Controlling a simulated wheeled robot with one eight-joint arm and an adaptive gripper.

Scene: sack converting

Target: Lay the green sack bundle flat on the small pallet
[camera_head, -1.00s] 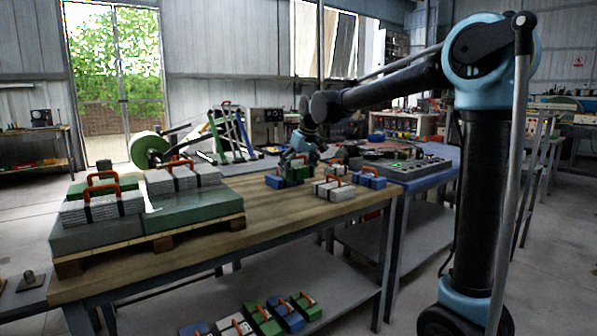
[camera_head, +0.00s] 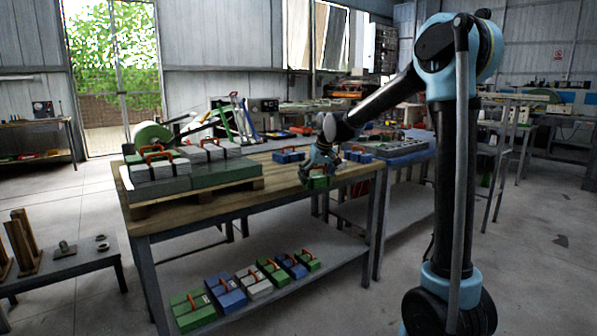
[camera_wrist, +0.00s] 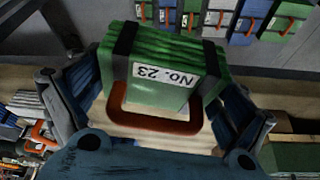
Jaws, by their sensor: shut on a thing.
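My gripper (camera_head: 320,166) is shut on the green sack bundle (camera_head: 318,183), holding it by the front edge of the wooden table. In the wrist view the green bundle (camera_wrist: 178,68) has dark straps, a "No. 23" label and an orange handle. The fingers of my gripper (camera_wrist: 160,105) flank it on both sides. The small wooden pallet (camera_head: 220,190) is on the left part of the table, left of my gripper. It carries large flat bundles with smaller white and green handled bundles on top. A clear gap separates the held bundle from the pallet.
Blue bundles (camera_head: 288,156) lie on the table behind my gripper. Several green, blue and white bundles (camera_head: 228,292) lie on the lower shelf (camera_head: 330,250). A low bench (camera_head: 75,262) with wooden and metal parts stands at left. The floor in front is open.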

